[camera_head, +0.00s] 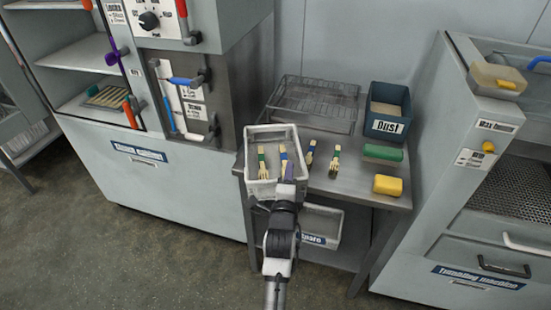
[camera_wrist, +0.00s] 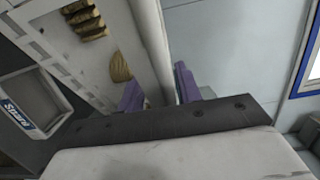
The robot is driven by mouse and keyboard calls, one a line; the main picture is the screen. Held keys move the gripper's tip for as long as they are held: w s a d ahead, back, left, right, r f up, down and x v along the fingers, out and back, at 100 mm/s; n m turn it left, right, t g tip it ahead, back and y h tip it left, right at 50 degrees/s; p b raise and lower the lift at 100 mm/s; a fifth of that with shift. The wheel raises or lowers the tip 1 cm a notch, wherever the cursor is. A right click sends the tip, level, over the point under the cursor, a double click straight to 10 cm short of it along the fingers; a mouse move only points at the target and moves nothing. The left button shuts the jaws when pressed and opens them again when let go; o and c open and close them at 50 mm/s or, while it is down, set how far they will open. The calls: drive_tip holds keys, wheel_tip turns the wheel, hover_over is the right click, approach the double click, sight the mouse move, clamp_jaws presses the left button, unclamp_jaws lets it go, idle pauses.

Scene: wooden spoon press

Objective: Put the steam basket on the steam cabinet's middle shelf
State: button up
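The white steam basket (camera_head: 249,157) is at the left end of the steel table, extending past its front edge; I cannot tell if it touches the tabletop. Wooden spoons with coloured ends lie inside it. My gripper (camera_head: 291,180) is at the basket's front right side. In the wrist view, its purple fingers (camera_wrist: 159,92) stand on either side of the basket's pale rim (camera_wrist: 153,45) and appear closed on it. The steam cabinet (camera_head: 175,190) stands at the left with its shelves open. Its middle shelf (camera_head: 75,52) looks empty; the shelf below holds a slatted item (camera_head: 105,96).
On the table are a wire rack (camera_head: 315,100), a blue dust bin (camera_head: 388,110), loose spoons (camera_head: 335,160), a green block (camera_head: 382,153) and a yellow block (camera_head: 388,185). A spare bin (camera_head: 322,225) sits below. The tumbling machine (camera_head: 430,250) stands right. The floor at front left is clear.

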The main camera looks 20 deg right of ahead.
drive_tip(key=shift+s+r, duration=0.15)
drive_tip(key=shift+c, duration=0.7)
clamp_jaws()
